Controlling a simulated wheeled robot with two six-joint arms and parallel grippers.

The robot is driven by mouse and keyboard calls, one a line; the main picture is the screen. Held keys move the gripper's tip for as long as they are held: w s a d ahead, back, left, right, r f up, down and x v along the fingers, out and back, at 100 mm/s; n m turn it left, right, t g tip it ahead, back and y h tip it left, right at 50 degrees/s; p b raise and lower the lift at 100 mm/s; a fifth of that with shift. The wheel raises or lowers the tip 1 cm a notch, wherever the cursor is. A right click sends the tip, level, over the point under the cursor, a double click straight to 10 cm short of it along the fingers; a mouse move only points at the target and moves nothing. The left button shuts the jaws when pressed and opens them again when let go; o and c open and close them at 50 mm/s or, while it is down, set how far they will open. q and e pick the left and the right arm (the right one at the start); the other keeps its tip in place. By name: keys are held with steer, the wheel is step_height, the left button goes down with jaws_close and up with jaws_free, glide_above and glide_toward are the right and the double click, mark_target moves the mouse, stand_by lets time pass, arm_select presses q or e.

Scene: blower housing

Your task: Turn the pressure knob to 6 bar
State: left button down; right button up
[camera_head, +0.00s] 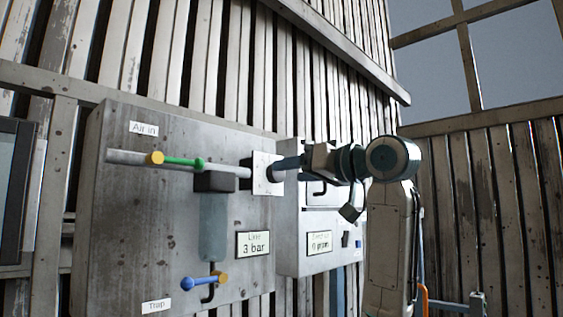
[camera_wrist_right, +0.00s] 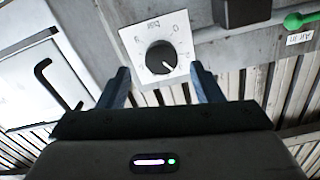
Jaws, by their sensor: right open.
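The pressure knob (camera_wrist_right: 161,57) is a round black dial with a white pointer mark, on a square white scale plate (camera_wrist_right: 136,38). In the head view the plate (camera_head: 262,186) is on the grey panel and my right gripper (camera_head: 276,168) covers much of the knob. In the right wrist view my right gripper (camera_wrist_right: 158,80) is open, its two blue fingers on either side below the knob, not closed on it. A display (camera_head: 253,244) on the panel reads 3 bar. My left gripper is not in view.
The panel (camera_head: 130,230) carries a pipe with a green-handled valve (camera_head: 185,162) left of the knob and a blue-handled valve (camera_head: 202,283) below. A second grey box (camera_head: 320,262) with a display and a black hook handle (camera_wrist_right: 55,84) stands close to the right.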

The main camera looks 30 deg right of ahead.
mark_target(276, 173)
steer(key=shift+p+x, duration=0.85)
steer(key=shift+x, duration=1.3)
steer(key=shift+s, duration=0.1)
steer(key=shift+c, duration=0.3)
steer(key=c, duration=0.9)
